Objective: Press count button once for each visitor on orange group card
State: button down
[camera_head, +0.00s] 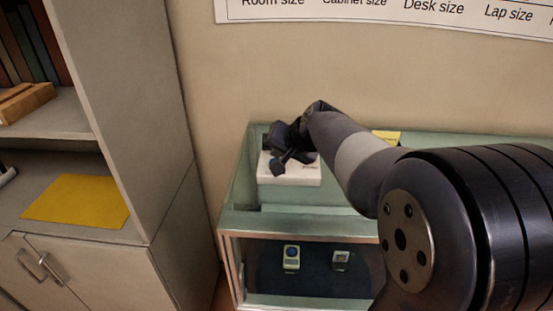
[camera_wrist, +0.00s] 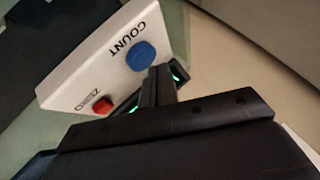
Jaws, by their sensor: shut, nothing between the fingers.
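A white counter box (camera_head: 290,176) sits on the pale green top of the display case, partly hidden by my gripper (camera_head: 285,160). In the wrist view the white box (camera_wrist: 85,62) carries a blue button (camera_wrist: 141,56) beside the word COUNT and a red button (camera_wrist: 102,106) beside the word ZERO. My gripper (camera_wrist: 165,76) is shut and empty, its fingertips close to the blue button, at its lower right in the picture. I cannot tell whether they touch it. The orange group card cannot be made out in either view.
The display case (camera_head: 233,222) holds two small devices (camera_head: 291,258) behind its front. A small yellow card (camera_head: 387,136) lies on its top at the back, partly behind my arm. A shelf unit (camera_head: 150,110) with a yellow sheet (camera_head: 77,200) stands at left. A wall sign (camera_head: 390,10) hangs above.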

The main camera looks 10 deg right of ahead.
jog(key=shift+r, duration=0.15)
notch_tip(320, 180, up, 5)
jog(key=p, duration=0.4)
dwell(2.7)
jog(key=shift+w+r+b, duration=0.1)
jog(key=shift+b, duration=0.6)
jog(key=shift+r+b, duration=1.8)
jog(key=shift+b, duration=0.15)
notch_tip(320, 180, down, 9)
jog(key=b, duration=0.7)
